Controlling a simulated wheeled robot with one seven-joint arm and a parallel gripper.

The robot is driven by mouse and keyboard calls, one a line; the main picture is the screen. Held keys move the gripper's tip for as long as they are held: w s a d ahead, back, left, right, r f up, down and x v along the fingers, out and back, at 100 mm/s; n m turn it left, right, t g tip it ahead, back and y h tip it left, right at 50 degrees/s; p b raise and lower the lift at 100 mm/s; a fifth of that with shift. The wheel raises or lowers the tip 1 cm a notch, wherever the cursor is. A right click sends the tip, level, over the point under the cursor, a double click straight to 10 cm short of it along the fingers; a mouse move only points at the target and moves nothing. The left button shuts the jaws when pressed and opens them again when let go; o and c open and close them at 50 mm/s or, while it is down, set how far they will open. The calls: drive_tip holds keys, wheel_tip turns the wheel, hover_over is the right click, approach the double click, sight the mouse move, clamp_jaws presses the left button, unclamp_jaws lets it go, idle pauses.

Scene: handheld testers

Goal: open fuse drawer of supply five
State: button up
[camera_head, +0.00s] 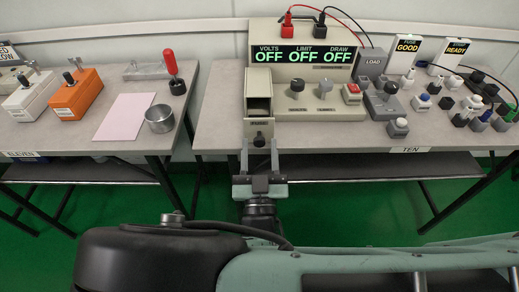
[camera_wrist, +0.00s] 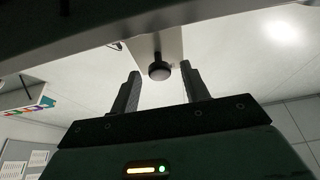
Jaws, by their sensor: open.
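The beige power supply (camera_head: 305,60) stands on the right bench, its displays reading VOLTS, LIMIT and DRAW, all OFF. Its fuse drawer (camera_head: 247,95) juts out at the supply's left side toward me, with its hollow inside visible from above. A FUSE label and a dark round knob (camera_head: 259,140) are on the drawer's front. My gripper (camera_head: 260,152) is open at the bench's front edge, a finger on either side of the knob. In the wrist view the knob (camera_wrist: 159,70) shows between the fingertips, with gaps on both sides.
The right bench (camera_head: 220,115) carries a TEN sign (camera_head: 411,150). Several small testers, GOOD (camera_head: 407,46) and READY (camera_head: 455,53) signs stand right of the supply. The left bench holds an orange box (camera_head: 78,95), a metal cup (camera_head: 159,119) and a red-handled tool (camera_head: 171,65).

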drive_tip(key=b+v, duration=0.1)
drive_tip(key=v, duration=1.1)
